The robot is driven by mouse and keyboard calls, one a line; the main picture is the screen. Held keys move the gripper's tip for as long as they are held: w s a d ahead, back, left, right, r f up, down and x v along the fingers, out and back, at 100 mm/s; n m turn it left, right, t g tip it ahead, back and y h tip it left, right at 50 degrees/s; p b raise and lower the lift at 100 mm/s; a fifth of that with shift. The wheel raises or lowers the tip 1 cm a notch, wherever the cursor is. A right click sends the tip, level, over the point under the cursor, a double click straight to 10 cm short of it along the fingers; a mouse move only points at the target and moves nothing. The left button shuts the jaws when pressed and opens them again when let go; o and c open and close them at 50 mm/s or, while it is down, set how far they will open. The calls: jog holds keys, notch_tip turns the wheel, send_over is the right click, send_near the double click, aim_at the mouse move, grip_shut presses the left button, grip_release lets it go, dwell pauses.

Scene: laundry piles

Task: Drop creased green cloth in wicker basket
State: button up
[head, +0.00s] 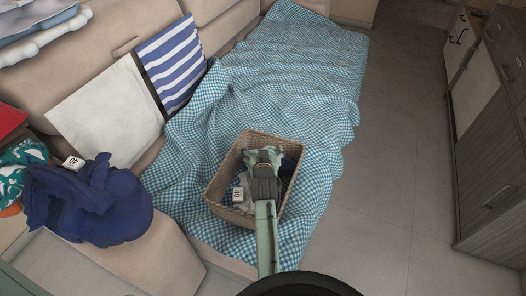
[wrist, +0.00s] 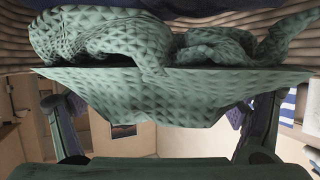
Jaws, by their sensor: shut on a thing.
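The creased green cloth (wrist: 150,90) is a pale green, quilted-looking fabric that fills the upper middle of the wrist view, bunched with a flat flap. My gripper (wrist: 160,108) is shut on it, a finger at either side. In the head view my gripper (head: 265,160) is at the wicker basket (head: 216,191), over its opening, and a bit of green shows at its tip. Woven basket wall (wrist: 20,45) shows close to the cloth in the wrist view. My gripper hides part of the basket's inside, and I cannot tell whether the cloth touches the contents.
The basket stands on a blue checked blanket (head: 290,70) over a sofa. In it lie dark blue fabric (head: 288,163) and a pale item with a white tag (head: 238,194). A blue pile (head: 110,215), a white cushion (head: 105,110) and a striped cushion (head: 172,62) are left. Floor is clear right.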

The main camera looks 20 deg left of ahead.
jog(key=shift+f, duration=0.5)
jog(key=shift+f, duration=0.1)
jog(key=o, duration=0.8)
jog(key=b+v, duration=0.1)
jog(key=v, duration=1.1)
jog(key=shift+b, duration=0.3)
